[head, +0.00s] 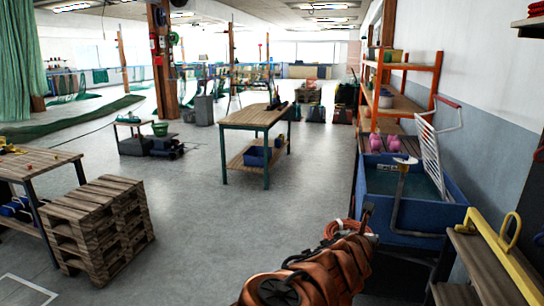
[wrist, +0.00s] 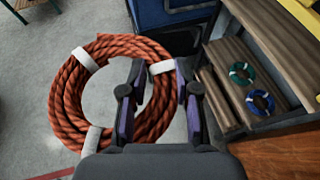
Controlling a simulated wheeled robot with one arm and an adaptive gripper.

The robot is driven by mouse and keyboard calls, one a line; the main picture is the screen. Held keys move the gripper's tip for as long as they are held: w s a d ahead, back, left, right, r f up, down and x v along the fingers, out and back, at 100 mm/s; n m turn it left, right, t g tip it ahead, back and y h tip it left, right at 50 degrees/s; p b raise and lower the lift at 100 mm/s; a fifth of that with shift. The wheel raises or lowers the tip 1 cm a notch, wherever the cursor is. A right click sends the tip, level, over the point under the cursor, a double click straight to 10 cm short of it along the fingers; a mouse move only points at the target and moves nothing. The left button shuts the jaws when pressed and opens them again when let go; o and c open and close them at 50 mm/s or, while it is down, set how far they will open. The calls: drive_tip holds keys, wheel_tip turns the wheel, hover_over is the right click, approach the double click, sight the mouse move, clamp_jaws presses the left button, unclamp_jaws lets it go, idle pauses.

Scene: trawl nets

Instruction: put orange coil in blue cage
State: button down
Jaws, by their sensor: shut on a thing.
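The orange coil (wrist: 70,100) is a loop of orange-red rope tied with white bands. In the wrist view my gripper (wrist: 160,88) is shut on its right side at a white band, and the loop hangs out to the left. In the head view a bit of the coil (head: 336,228) shows beyond my arm, beside my gripper (head: 367,214). No thing is plainly a blue cage. A blue tub (head: 452,209) stands at the right, and blue bins (head: 257,156) sit on the lower shelf of the middle table; I cannot tell which is meant.
A wooden table (head: 254,117) stands ahead, with pallets (head: 98,225) and a workbench (head: 35,165) at the left. An orange shelf rack (head: 403,68) stands right. Green (wrist: 240,73) and blue (wrist: 260,101) small coils lie on slatted wood. The central floor is clear.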

sight(340, 223)
drive_tip(key=w+a+n+y, duration=0.1)
drive_tip(key=a, duration=0.1)
drive_tip(key=w+a+r+n+t+y, duration=0.1)
drive_tip(key=a, duration=0.1)
drive_tip(key=w+a+n+y, duration=0.1)
drive_tip(key=a, duration=0.2)
drive_tip(key=shift+w+r+t, duration=0.15)
drive_tip(key=shift+r+t, duration=0.15)
drive_tip(key=shift+r, duration=0.1)
drive_tip(key=shift+d, duration=0.15)
wheel_tip(340, 223, down, 10)
drive_tip(key=b, duration=1)
wheel_tip(340, 223, up, 13)
drive_tip(key=p, duration=1.3)
drive_tip(key=shift+r, duration=0.1)
